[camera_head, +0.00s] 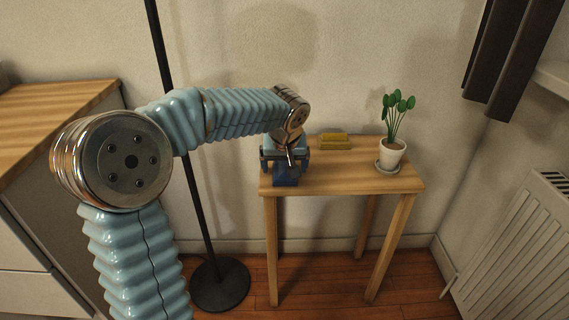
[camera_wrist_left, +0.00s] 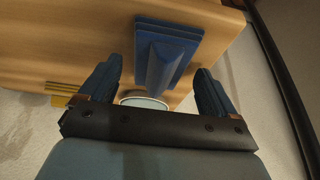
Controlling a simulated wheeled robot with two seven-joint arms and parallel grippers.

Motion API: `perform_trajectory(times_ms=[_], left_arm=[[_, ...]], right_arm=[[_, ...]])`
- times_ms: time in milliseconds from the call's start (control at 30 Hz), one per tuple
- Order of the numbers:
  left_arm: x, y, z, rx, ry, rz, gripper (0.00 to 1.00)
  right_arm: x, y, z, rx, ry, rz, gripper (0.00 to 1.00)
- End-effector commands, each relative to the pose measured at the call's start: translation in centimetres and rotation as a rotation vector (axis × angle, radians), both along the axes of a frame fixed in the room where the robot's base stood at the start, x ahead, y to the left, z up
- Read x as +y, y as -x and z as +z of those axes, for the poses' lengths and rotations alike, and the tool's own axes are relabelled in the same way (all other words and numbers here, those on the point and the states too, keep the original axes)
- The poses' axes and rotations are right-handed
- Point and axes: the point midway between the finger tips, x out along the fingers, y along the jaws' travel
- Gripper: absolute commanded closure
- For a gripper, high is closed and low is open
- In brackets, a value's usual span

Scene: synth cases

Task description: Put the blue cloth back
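The blue cloth (camera_head: 286,176) lies at the front left corner of the small wooden table (camera_head: 350,180), partly hidden by my left gripper (camera_head: 288,160). In the left wrist view the cloth (camera_wrist_left: 168,48) looks like a flat folded stack with a raised ridge in its middle. There my left gripper (camera_wrist_left: 159,66) is open, its two dark blue fingers wide apart on either side of the ridge's line. I see no finger touching the cloth, and how far beyond the fingertips it lies is hard to tell. My right gripper is not in view.
A yellow folded stack (camera_head: 335,141) lies at the table's back. A potted plant (camera_head: 392,150) stands on a saucer at the right. A round pale-rimmed dish (camera_wrist_left: 145,101) shows partly behind the gripper. A black lamp pole (camera_head: 190,170) stands left of the table.

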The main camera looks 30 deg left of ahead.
Motion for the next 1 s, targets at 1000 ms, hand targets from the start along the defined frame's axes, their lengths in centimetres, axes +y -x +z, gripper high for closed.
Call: perform_trajectory(times_ms=[1000], left_arm=[[-2.5, 4.0, 11.2, -0.001, 0.0, -0.001, 0.1]], right_arm=[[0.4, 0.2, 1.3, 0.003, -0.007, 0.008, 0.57]])
